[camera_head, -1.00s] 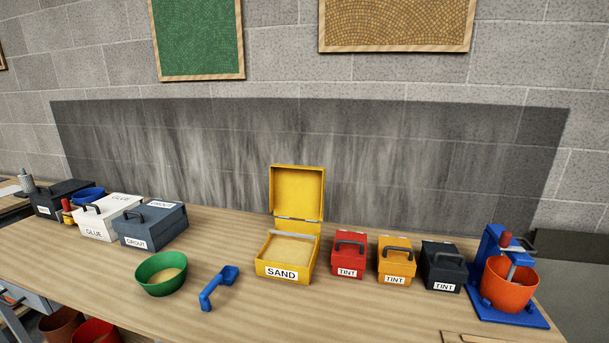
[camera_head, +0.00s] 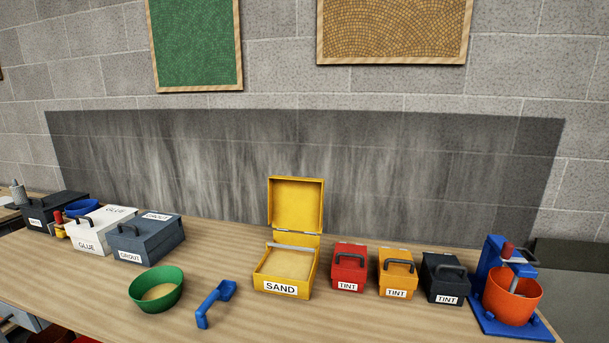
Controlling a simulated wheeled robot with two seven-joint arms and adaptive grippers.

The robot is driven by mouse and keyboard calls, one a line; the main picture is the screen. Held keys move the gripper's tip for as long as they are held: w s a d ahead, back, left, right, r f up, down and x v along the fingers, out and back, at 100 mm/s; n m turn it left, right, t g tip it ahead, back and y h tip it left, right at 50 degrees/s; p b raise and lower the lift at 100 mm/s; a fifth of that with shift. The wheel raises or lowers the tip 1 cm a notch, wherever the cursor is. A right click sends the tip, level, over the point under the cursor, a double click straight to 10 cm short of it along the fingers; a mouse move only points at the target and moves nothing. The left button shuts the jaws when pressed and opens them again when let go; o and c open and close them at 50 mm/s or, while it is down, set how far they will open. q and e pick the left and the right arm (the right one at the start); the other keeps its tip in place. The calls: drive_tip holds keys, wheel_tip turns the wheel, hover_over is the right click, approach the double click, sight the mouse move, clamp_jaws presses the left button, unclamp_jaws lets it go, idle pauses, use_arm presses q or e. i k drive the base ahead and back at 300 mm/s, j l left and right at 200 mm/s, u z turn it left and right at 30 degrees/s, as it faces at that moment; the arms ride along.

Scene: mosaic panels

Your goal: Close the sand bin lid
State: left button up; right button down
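The yellow sand bin (camera_head: 282,289) stands on the workbench near the middle of the head view, with a SAND label on its front. Its lid (camera_head: 296,205) is open and stands upright at the back, hinged on the bin's rear edge. Pale sand (camera_head: 288,264) fills the bin, and a light grey bar lies across the back of the opening. Neither of my grippers shows in the head view.
A blue scoop (camera_head: 214,302) and a green bowl (camera_head: 157,290) lie left of the bin. A red tint box (camera_head: 349,268) stands close on its right, then orange and dark ones. A blue mixer with an orange bucket (camera_head: 511,296) is far right. Grout and glue boxes stand left.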

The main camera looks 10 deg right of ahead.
sight(295, 203)
drive_tip(key=i+j+u, duration=0.15)
drive_tip(key=i+j, duration=0.65)
drive_tip(key=j, duration=0.1)
